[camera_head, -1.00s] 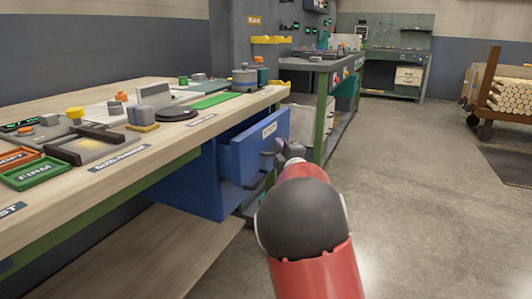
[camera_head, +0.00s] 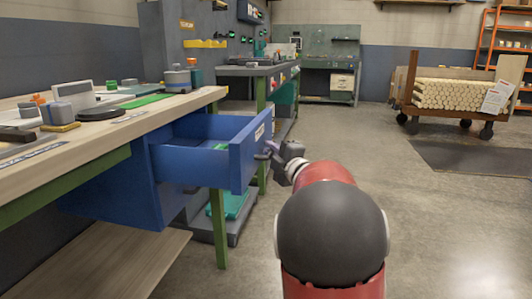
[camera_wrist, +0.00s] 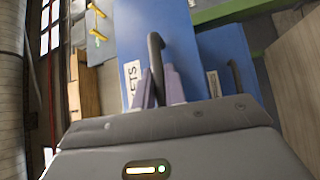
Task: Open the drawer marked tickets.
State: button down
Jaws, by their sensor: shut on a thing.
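The blue tickets drawer (camera_head: 197,161) stands well out from its blue cabinet (camera_head: 115,195) under the workbench, and its open top shows in the head view. In the wrist view its front (camera_wrist: 183,30) carries a white label (camera_wrist: 132,80), of which the letters "ETS" can be read. My gripper (camera_wrist: 162,88) is shut on the dark bar handle (camera_wrist: 156,60) of this drawer. In the head view my gripper (camera_head: 272,150) is at the drawer front, and my red and black arm reaches to it from below. The inside floor of the drawer is mostly hidden.
A second blue drawer front with its own handle (camera_wrist: 235,78) sits beside it in the wrist view. The wooden workbench top (camera_head: 75,145) bears several items. A cart with wood rods (camera_head: 460,97) stands at the back right.

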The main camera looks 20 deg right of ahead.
jog(key=c, duration=1.7)
grip_release()
jog(key=shift+c, duration=0.2)
jog(key=s+d+f, duration=0.1)
jog(key=s, duration=0.6)
jog(key=shift+s, duration=0.35)
